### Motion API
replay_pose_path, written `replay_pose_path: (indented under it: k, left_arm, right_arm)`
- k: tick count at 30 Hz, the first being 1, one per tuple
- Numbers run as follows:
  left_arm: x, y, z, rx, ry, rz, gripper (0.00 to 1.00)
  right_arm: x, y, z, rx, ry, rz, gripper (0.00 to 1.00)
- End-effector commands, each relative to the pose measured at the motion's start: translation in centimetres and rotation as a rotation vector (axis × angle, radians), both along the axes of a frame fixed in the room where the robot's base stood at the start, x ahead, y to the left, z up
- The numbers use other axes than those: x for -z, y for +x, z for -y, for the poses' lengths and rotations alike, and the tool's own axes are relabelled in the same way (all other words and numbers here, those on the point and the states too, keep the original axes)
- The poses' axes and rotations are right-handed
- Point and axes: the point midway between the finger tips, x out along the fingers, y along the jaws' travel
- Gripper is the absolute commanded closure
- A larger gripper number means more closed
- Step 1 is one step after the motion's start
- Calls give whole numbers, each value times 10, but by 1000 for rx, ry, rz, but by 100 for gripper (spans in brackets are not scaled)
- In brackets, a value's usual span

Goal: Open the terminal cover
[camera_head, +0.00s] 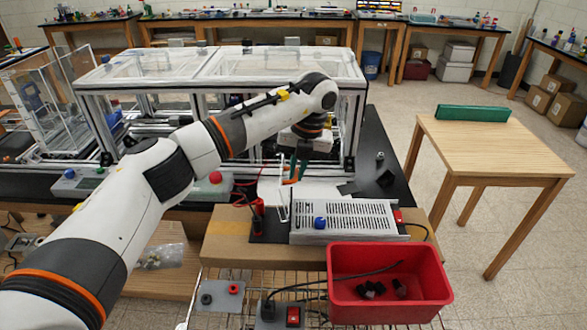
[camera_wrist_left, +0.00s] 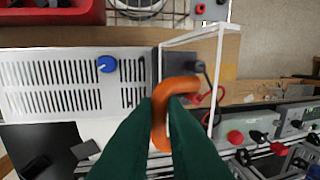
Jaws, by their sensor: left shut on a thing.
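The terminal cover (camera_head: 283,205) is a clear box with white edges beside the left end of a grey slotted power supply (camera_head: 360,222). Its white edges also show in the left wrist view (camera_wrist_left: 192,38). My left gripper (camera_head: 294,172) has green fingers. In the left wrist view its fingers (camera_wrist_left: 167,105) are shut on the cover's orange handle (camera_wrist_left: 160,125). The cover looks raised and tilted, but its exact angle is hard to tell. Red and black terminals and leads (camera_head: 257,210) are beside it, at the supply's left end. My right gripper is not in view.
A red bin (camera_head: 390,318) with black parts stands in front of the supply. A clear-walled extrusion frame (camera_head: 225,65) stands behind my arm. A red button (camera_head: 215,177) is on a control box to the left. A wooden table (camera_head: 490,150) with a green block is at right.

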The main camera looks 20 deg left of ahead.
Motion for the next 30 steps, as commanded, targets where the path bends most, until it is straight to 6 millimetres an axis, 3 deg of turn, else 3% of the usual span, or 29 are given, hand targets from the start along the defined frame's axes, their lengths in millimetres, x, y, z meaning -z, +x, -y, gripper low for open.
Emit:
replay_pose_path:
  k: [1, 11, 12, 16, 30]
  left_arm:
    - [9, -3, 6, 8, -4, -14, 100]
    - [9, -3, 8, 12, -5, -11, 100]
    - [9, -3, 8, 12, -6, -10, 86]
    - [9, -3, 8, 12, -5, -11, 68]
    - [4, -1, 5, 8, -3, -5, 68]
  right_arm:
    - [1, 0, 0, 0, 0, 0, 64]
    - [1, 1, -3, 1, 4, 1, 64]
    - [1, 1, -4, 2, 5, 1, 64]
    - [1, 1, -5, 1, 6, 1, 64]
    - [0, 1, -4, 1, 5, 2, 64]
